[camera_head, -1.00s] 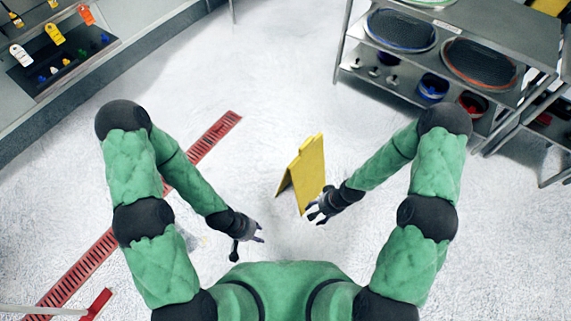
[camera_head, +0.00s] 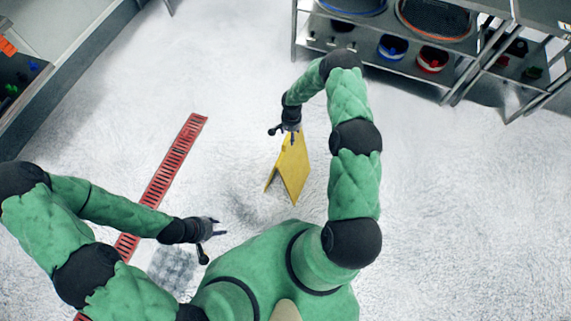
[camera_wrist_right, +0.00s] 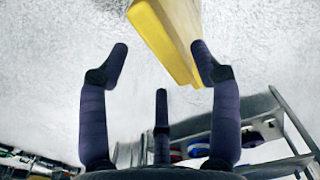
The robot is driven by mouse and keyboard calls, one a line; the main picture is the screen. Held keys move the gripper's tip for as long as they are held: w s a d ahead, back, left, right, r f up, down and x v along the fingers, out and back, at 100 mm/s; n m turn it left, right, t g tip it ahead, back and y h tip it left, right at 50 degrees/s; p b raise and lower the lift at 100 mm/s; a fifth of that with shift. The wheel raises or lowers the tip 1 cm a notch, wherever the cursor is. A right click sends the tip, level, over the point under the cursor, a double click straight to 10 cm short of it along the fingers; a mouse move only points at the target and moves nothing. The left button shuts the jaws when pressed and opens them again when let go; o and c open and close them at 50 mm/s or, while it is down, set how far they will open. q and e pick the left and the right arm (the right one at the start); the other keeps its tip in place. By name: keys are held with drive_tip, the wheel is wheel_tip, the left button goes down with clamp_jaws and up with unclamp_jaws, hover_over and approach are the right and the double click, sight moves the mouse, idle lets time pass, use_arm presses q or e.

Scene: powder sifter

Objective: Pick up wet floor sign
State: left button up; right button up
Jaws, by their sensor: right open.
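The yellow wet floor sign (camera_head: 289,172) stands folded like a tent on the pale floor, near the middle of the head view. My right gripper (camera_head: 285,133) is at the sign's far, upper end and hides a little of it. In the right wrist view the sign (camera_wrist_right: 165,35) comes in from the top, close to the right-hand finger. The right gripper (camera_wrist_right: 160,52) is open there, its fingers spread and not closed on the sign. My left gripper (camera_head: 213,242) is empty, its fingers apart, over the floor to the sign's lower left.
A red floor grate (camera_head: 172,165) runs diagonally left of the sign. A metal shelf rack (camera_head: 470,55) with round sieves and bowls stands at the top right. A counter (camera_head: 75,60) is at the top left. The floor around the sign is clear.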

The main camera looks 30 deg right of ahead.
sight(289, 141)
drive_tip(key=f, duration=0.1)
drive_tip(key=f+b, duration=0.1)
drive_tip(key=f, duration=0.1)
drive_tip(key=f+b, duration=0.1)
drive_tip(key=f, duration=0.1)
drive_tip(key=shift+a+f, duration=0.25)
drive_tip(key=shift+a, duration=0.1)
drive_tip(key=shift+f, duration=0.55)
drive_tip(key=shift+c, duration=0.3)
drive_tip(key=shift+w+r, duration=0.1)
clamp_jaws()
